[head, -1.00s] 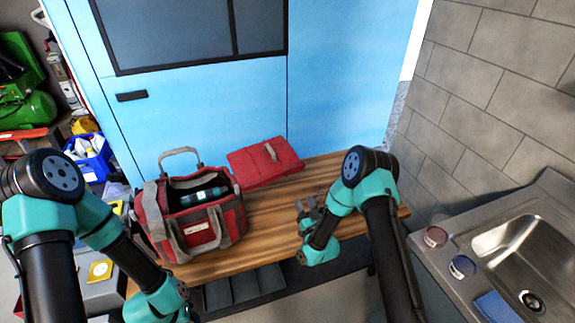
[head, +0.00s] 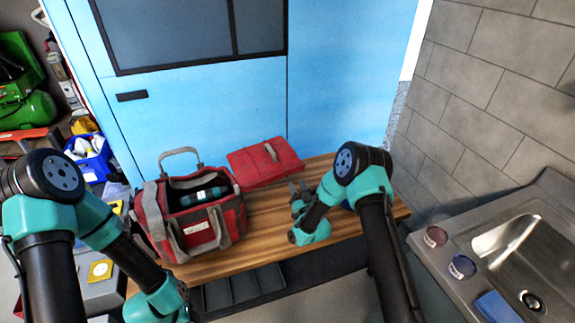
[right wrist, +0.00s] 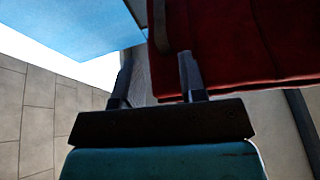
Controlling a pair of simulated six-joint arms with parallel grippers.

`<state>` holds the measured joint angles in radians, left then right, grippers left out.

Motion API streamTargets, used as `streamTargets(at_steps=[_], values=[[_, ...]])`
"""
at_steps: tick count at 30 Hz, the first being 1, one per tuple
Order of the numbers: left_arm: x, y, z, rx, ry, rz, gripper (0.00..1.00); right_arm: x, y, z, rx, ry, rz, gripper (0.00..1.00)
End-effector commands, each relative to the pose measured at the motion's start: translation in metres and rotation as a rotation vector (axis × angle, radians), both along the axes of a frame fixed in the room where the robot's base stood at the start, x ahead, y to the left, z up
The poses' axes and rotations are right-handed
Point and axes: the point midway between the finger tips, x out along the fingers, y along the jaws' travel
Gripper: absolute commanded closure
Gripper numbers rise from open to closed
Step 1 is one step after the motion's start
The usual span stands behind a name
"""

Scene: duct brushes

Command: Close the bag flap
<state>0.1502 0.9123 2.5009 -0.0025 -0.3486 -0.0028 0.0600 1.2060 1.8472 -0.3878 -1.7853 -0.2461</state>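The red and grey bag (head: 192,225) stands open on the wooden table, with a dark teal item (head: 203,195) inside. Its red flap (head: 263,165), with a grey strap, is spread out to the right and back of the opening; I cannot tell how it joins the bag. My right gripper (head: 298,187) is open and empty, just in front of the flap's right end. In the right wrist view the red flap (right wrist: 240,45) fills the upper right, beyond the open fingers (right wrist: 157,76). My left gripper is out of view; its arm shows at the lower left.
A sink (head: 520,255) is at the right, with a blue bin (head: 92,165) at the left. A grey handle (head: 180,153) rises above the bag's back.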

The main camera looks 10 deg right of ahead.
Motion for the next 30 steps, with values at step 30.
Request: streamTargets(at_steps=[30], values=[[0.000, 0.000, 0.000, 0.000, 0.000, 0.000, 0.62, 0.094, 0.021, 0.039, -0.001, 0.001, 0.001, 0.62]])
